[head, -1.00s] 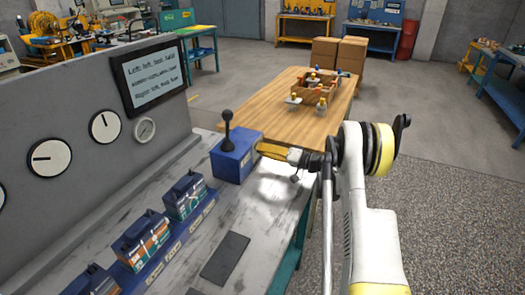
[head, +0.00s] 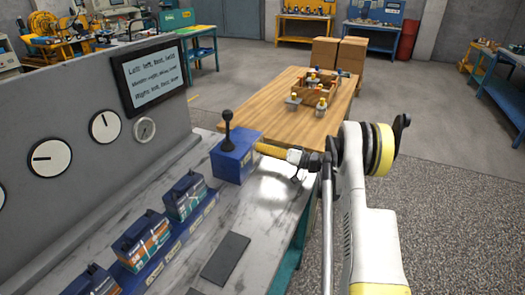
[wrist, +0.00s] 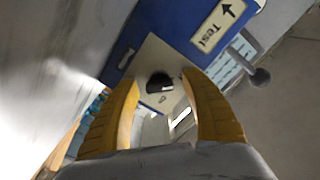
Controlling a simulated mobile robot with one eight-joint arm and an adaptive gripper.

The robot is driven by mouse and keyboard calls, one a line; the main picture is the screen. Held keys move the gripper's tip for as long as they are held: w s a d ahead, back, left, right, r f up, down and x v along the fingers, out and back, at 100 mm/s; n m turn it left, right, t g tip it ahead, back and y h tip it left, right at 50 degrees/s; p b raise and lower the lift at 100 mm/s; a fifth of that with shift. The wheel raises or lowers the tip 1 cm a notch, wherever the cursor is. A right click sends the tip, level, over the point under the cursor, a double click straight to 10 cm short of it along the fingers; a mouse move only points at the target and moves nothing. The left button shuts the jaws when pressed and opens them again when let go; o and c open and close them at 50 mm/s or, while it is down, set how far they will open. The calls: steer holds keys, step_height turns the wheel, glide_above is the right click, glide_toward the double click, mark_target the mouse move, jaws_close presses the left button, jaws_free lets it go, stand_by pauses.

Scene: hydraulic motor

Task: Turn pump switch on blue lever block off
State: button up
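The blue lever block (head: 231,163) stands on the grey bench, with a black ball-topped lever (head: 227,130) upright on top. It also shows in the wrist view as a blue face (wrist: 190,20) with a "Test" label and a light plate. A small black switch (wrist: 160,83) sits on that plate, between my yellow fingertips in the picture. My gripper (head: 259,148) is at the block's right side, fingers pointing at it. In the wrist view my gripper (wrist: 160,76) is open, with a gap on each side of the switch. In the head view the switch is hidden.
Battery-like units (head: 185,195) stand in a row left of the block. A panel with gauges (head: 104,127) and a screen (head: 150,76) rises at the left. A wooden table (head: 275,115) with small parts stands behind. A dark pad (head: 225,258) lies on the bench.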

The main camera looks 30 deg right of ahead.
steer(key=v, duration=1.2)
stand_by(0.4)
